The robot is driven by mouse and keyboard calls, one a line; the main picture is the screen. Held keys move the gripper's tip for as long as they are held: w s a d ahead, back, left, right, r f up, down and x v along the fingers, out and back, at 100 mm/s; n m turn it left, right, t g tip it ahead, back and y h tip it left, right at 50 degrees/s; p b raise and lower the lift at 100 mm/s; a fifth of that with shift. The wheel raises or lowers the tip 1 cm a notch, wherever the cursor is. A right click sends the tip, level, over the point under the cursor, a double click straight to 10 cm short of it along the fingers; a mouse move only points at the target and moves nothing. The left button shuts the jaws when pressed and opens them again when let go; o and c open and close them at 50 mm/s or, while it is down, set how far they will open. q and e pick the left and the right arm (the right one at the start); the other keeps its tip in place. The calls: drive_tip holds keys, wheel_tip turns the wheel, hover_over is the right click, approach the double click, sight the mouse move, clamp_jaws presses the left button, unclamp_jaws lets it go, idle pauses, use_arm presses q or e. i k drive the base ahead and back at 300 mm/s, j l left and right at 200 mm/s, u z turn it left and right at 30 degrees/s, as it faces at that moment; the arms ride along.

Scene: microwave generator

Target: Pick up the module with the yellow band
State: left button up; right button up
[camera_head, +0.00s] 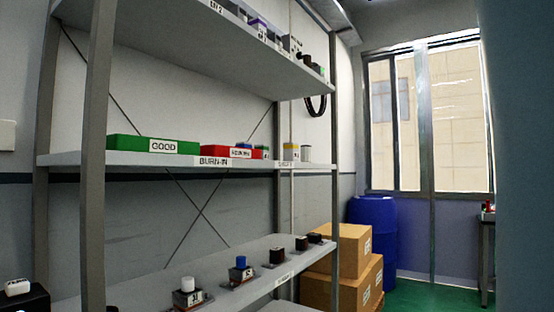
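Several small modules stand in a row on the lower shelf (225,262). The nearest has a white top (188,284), and the one behind it has a blue top (241,262). Farther back are darker modules (277,255) whose band colours are too small to tell. No yellow band shows clearly on any of them. A small yellow and white item (292,152) sits at the far end of the middle shelf, and I cannot tell whether it is a module. Neither of my grippers is in view.
The middle shelf holds a green GOOD bin (155,145) and a red bin (220,153). Shelf posts (95,150) stand in front. Cardboard boxes (350,250) and a blue barrel (375,235) stand beyond the rack. Green floor (425,296) shows clear at the right.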

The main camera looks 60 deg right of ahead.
sight(291, 150)
drive_tip(key=z, duration=1.95)
drive_tip(key=i+l, duration=0.1)
drive_tip(key=l, duration=0.2)
drive_tip(key=i+l, duration=0.15)
drive_tip(key=l, duration=0.15)
drive_tip(key=i+l+u, duration=0.1)
drive_tip(key=l, duration=0.25)
drive_tip(key=i+l+u, duration=0.25)
drive_tip(key=i+l, duration=0.65)
drive_tip(key=i, duration=0.05)
